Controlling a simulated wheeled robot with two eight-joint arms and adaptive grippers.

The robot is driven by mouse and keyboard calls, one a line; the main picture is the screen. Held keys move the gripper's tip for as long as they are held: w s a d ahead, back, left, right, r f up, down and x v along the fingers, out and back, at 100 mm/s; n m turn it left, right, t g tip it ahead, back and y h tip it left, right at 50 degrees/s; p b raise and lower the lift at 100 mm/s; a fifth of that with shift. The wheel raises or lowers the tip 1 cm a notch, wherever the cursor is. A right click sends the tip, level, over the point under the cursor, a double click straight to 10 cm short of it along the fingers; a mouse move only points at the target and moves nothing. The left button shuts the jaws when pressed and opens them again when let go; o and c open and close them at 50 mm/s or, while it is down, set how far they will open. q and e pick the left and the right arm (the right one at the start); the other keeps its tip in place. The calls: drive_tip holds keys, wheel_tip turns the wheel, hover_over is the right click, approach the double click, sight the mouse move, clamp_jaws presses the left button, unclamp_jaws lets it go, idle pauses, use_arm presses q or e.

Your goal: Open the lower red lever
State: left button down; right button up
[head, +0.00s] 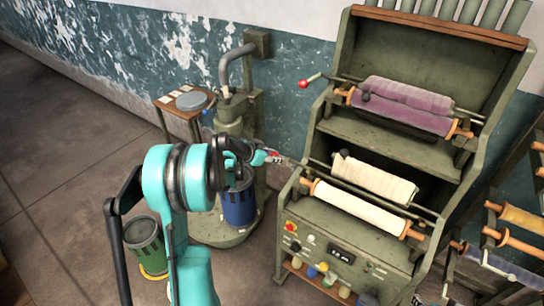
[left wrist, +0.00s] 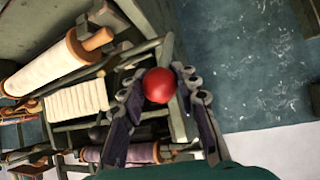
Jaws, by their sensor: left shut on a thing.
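The lower red lever (head: 274,157) has a round red knob at the end of a rod, on the left side of the green machine at the height of the lower rollers. My left gripper (head: 268,156) is at this knob and partly hides it. In the left wrist view the red knob (left wrist: 158,85) sits between the two dark fingers of my left gripper (left wrist: 160,98), which are shut on it. The upper red lever (head: 304,84) sticks out to the left beside the purple rollers, free of any gripper. My right gripper is not in view.
The green machine (head: 350,232) carries cream rollers (head: 358,206) and purple rollers (head: 400,109), with a control panel below. A blue canister (head: 239,206) stands beneath my left gripper, and a green bin (head: 145,242) is at left. A spool rack (head: 510,240) stands at right. The floor at left is clear.

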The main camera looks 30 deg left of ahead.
use_arm(q)
drive_tip(key=shift+w+d+r+g+p, duration=0.1)
drive_tip(key=shift+w+r+g+p, duration=1.1)
drive_tip(key=shift+w+r+p, duration=0.05)
drive_tip(key=shift+w+r+g+y+p, duration=0.15)
drive_tip(key=shift+w+r+g+p, duration=0.05)
drive_tip(key=shift+w+g+p, duration=0.3)
drive_tip(key=shift+w+r+g+y+p, duration=0.2)
drive_tip(key=shift+w+g+p, duration=0.2)
drive_tip(key=shift+w+g, duration=0.2)
drive_tip(key=shift+n, duration=0.3)
drive_tip(key=c, duration=1.1)
unclamp_jaws()
drive_tip(key=shift+w+d, duration=0.1)
drive_tip(key=v, duration=1.2)
